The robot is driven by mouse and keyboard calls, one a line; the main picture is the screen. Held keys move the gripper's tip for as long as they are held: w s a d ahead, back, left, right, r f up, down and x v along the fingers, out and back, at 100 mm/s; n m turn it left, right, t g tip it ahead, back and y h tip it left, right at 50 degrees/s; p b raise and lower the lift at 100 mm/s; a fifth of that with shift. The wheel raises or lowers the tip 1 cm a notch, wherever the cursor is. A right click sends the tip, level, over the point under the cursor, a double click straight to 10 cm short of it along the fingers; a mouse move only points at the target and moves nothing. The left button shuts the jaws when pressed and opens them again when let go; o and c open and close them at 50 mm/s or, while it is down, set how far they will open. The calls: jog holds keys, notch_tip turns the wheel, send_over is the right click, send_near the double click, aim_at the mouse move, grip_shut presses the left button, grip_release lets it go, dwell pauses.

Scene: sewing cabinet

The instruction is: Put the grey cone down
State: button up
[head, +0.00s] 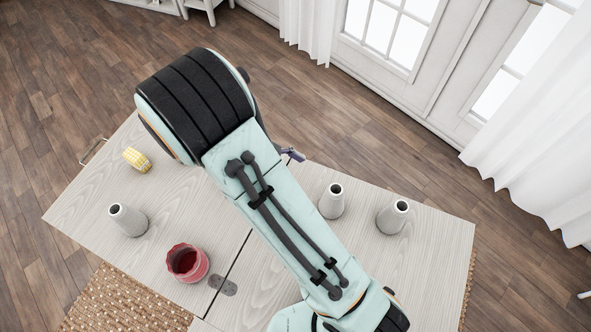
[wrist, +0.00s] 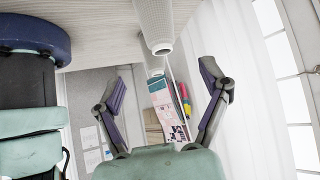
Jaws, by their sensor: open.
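Three similar pale grey cones stand upright on the wooden cabinet top: one at the left (head: 128,221), one right of my arm (head: 332,203) and one further right (head: 392,217). The near cone looks clear of both fingers. In the head view my arm hides most of the gripper; one dark finger part shows.
A red scalloped cup (head: 187,264) and a yellow ribbed object (head: 137,160) are on the left part of the cabinet top (head: 85,200). A seam divides the top. White curtains (head: 530,120) and glazed doors stand beyond at the right.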

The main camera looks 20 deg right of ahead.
jog(key=s+a+r+n+t+y, duration=0.1)
jog(key=s+a+r+n+y, duration=0.1)
jog(key=s+r+n+y, duration=0.2)
jog(key=s+a+r+n+t+y, duration=0.2)
jog(key=s+r+n+y, duration=0.3)
jog(key=s+n, duration=0.6)
notch_tip(320, 180, up, 2)
jog(key=n, duration=0.8)
jog(key=shift+n, duration=0.3)
jog(key=shift+o, duration=1)
